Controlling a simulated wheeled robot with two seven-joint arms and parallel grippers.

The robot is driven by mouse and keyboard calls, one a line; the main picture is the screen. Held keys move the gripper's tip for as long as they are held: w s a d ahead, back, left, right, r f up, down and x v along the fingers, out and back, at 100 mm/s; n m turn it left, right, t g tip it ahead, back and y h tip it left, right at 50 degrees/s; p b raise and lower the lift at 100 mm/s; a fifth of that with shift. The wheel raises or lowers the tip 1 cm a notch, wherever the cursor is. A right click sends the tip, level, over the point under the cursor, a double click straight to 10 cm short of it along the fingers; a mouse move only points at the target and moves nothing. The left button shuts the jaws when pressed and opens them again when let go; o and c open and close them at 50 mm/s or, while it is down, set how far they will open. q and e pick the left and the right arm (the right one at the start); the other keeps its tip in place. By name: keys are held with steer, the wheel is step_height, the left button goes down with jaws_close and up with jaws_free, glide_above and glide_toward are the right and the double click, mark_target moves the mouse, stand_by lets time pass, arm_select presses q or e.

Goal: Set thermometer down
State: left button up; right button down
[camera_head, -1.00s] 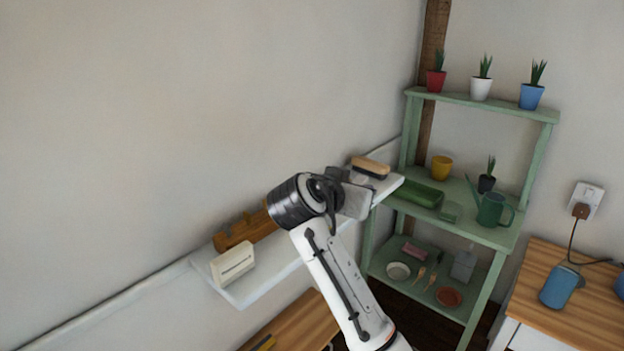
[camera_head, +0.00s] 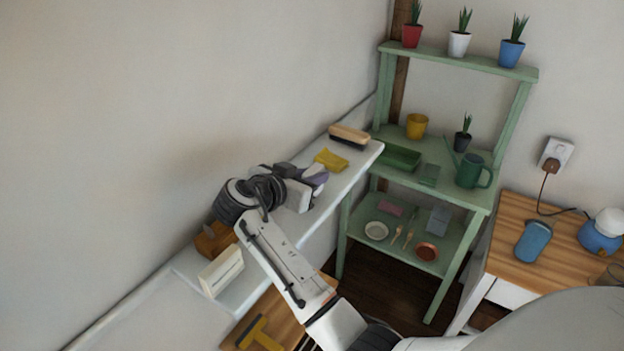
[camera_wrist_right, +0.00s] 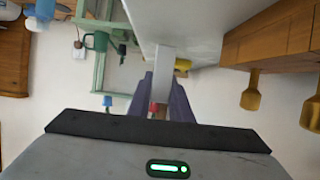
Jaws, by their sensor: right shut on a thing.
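My right gripper (camera_head: 316,176) is over the white wall shelf (camera_head: 350,172), between the wooden rack and the yellow cloth. In the right wrist view its purple-grey fingers (camera_wrist_right: 166,98) are shut on a narrow pale piece with a red end, which I take to be the thermometer (camera_wrist_right: 164,62). The fingers hide much of it, and in the head view I cannot make it out. I cannot tell whether it touches the shelf (camera_wrist_right: 185,22). My left gripper is not in view.
A yellow cloth (camera_head: 331,159) and a brush (camera_head: 349,134) lie toward the shelf's far end. A white block-like object (camera_head: 221,271) stands near its close end, by the wooden rack (camera_head: 212,242). A green shelving unit (camera_head: 457,190) stands beyond, with pots and dishes.

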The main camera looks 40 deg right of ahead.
steer(key=shift+f, duration=0.65)
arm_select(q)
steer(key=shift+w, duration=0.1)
arm_select(e)
steer(key=shift+f, duration=0.1)
steer(key=shift+f, duration=0.15)
steer(key=c, duration=1.7)
jaws_free()
steer(key=shift+c, duration=0.2)
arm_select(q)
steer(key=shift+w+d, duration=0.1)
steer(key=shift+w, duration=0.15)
arm_select(e)
steer(key=shift+o, duration=0.6)
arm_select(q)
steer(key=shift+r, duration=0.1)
